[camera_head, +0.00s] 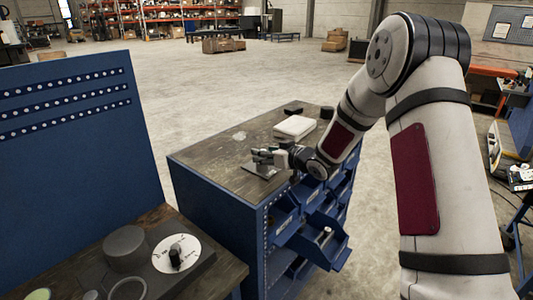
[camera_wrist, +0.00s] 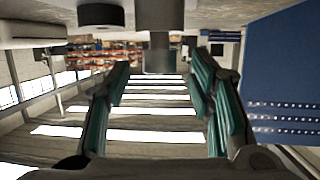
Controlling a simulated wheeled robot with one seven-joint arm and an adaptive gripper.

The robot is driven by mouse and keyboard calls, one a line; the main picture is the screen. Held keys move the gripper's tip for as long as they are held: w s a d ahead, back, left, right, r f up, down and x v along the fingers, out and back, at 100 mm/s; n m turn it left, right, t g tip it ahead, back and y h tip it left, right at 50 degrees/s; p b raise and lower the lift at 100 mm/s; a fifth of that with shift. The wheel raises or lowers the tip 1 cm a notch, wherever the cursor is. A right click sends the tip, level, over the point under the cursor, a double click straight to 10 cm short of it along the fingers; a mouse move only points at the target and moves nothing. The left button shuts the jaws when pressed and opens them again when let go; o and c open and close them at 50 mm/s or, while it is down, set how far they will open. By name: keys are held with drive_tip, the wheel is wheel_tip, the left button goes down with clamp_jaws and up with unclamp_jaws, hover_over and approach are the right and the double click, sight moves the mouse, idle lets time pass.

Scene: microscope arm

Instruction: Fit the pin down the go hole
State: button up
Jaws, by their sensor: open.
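My gripper (camera_head: 263,155) is at the end of my arm, low over the dark wooden top of the blue drawer cabinet. In the wrist view its two green-padded fingers (camera_wrist: 160,100) stand wide apart with nothing held between them. A grey plate (camera_head: 259,171) lies on the cabinet top just below the gripper. The wrist view looks upside down. A grey upright piece (camera_wrist: 158,56) shows there beyond the fingertips, roughly centred between them; I cannot tell whether it is the pin. I cannot make out the go hole in either view.
A white box (camera_head: 295,127) and dark blocks (camera_head: 293,110) stand farther back on the cabinet top. Blue drawers (camera_head: 324,240) hang open at its front. The near bench holds a dark round block (camera_head: 125,248) and a white dial (camera_head: 177,254).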

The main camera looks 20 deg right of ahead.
drive_tip(key=v, duration=1.2)
drive_tip(key=shift+r, duration=0.15)
drive_tip(key=s+d+r+m+g+h, duration=0.2)
drive_tip(key=s+r+m+g+h, duration=0.1)
drive_tip(key=s+r+h, duration=0.65)
drive_tip(key=s+a+r+m+g+y, duration=0.1)
drive_tip(key=s+a+g, duration=0.1)
drive_tip(key=s, duration=1.1)
drive_tip(key=s+a+r+g+y, duration=0.1)
drive_tip(key=s+a, duration=0.4)
drive_tip(key=s, duration=0.8)
drive_tip(key=shift+a+m+g+y, duration=0.4)
drive_tip(key=shift+g+y, duration=0.35)
drive_tip(key=shift+g, duration=0.15)
drive_tip(key=shift+r, duration=0.15)
